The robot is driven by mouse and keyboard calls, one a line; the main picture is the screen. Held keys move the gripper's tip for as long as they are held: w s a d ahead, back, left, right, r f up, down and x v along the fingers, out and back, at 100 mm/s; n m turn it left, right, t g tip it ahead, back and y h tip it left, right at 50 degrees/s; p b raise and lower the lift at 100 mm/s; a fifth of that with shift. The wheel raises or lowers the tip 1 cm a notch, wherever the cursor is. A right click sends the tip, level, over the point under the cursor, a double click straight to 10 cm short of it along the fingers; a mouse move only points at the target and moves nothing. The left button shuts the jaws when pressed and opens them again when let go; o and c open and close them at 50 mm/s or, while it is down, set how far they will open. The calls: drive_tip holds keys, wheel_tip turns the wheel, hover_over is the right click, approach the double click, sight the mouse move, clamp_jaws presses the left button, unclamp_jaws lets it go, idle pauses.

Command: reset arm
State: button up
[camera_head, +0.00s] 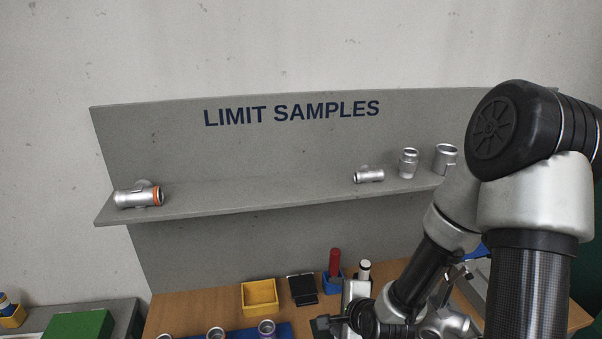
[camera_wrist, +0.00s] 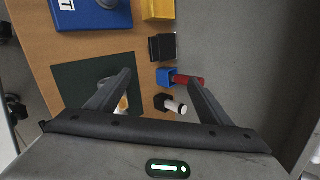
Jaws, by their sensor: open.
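My gripper (camera_wrist: 158,95) shows in the wrist view with its two dark fingers spread wide apart over the wooden bench. Nothing is held between the fingers. Below it lie a dark green mat (camera_wrist: 75,85), a small blue holder with a red-handled tool (camera_wrist: 188,80), and a black holder with a white-tipped item (camera_wrist: 172,105). In the head view my arm fills the right side and reaches down towards the bench. The gripper's fingers are hard to make out there.
A grey shelf (camera_head: 250,205) marked LIMIT SAMPLES carries several metal castings, one with an orange ring (camera_head: 138,196) at the left. On the bench (camera_head: 200,311) are a yellow bin (camera_head: 260,296), a black box (camera_head: 302,289) and a red-handled tool (camera_head: 335,263). A green block (camera_head: 80,325) is at lower left.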

drive_tip(key=s+d+r+n+g+h, duration=0.15)
drive_tip(key=d+r+n, duration=0.25)
drive_tip(key=r+n, duration=0.45)
drive_tip(key=s+d+r+n+g+h, duration=0.1)
drive_tip(key=s+r+n, duration=0.8)
drive_tip(key=s+r, duration=0.9)
drive_tip(key=shift+d+r+g, duration=0.35)
drive_tip(key=shift+r+g, duration=0.1)
drive_tip(key=shift+r, duration=0.1)
drive_tip(key=shift+n+h, duration=0.25)
